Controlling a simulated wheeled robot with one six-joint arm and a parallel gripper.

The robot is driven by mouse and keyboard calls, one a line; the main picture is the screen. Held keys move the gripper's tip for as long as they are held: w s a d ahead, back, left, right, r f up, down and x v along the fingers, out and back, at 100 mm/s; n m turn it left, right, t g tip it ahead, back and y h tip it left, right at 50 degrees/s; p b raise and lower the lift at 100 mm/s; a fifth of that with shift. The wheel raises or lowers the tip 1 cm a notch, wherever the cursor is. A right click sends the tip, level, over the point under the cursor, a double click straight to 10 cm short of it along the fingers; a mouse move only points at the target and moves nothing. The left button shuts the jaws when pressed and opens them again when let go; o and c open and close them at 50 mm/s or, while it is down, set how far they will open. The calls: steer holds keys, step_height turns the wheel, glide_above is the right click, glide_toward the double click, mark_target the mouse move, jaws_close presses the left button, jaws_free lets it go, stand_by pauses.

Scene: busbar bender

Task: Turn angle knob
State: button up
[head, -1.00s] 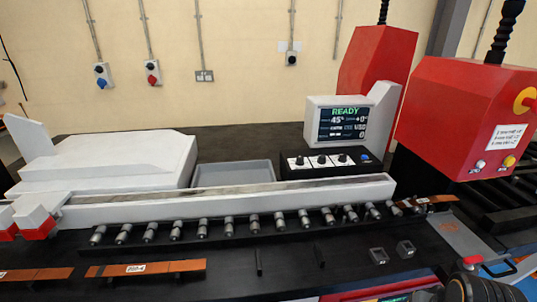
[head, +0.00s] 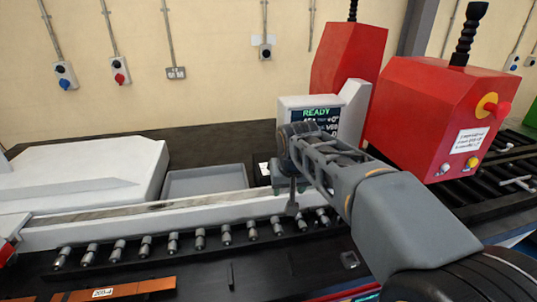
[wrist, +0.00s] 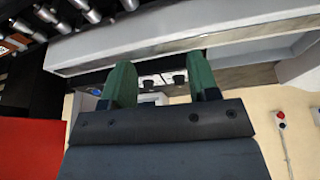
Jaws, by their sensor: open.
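The control panel with the knobs (wrist: 164,78) shows between my fingertips in the wrist view. Two dark knobs stand out on its white plates, a left one (wrist: 148,84) and a right one (wrist: 180,79). I cannot tell which one is the angle knob. My gripper (wrist: 160,78) is open, with its green fingers apart and nothing between them; the knobs appear beyond the fingers, not touched. In the head view my gripper (head: 290,195) hangs in front of the panel and hides most of it. The screen (head: 322,113) behind reads READY, partly covered by my arm.
A long white rail (head: 130,222) and a row of grey rollers (head: 173,242) run in front of the panel. A grey tray (head: 205,180) lies to its left. A red housing (head: 430,115) with an emergency stop stands at right. Copper bars (head: 130,289) lie at front left.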

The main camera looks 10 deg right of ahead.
steer(key=w+a+r+m+p, duration=0.1)
steer(key=w+r+p, duration=0.1)
steer(key=w+r, duration=0.35)
steer(key=w+r+p, duration=0.2)
steer(key=w, duration=0.7)
steer(key=shift+h, duration=0.3)
steer(key=p+x, duration=0.1)
steer(key=x, duration=1.2)
steer(key=shift+w, duration=0.15)
steer(key=shift+c, duration=0.3)
steer(key=c, duration=0.8)
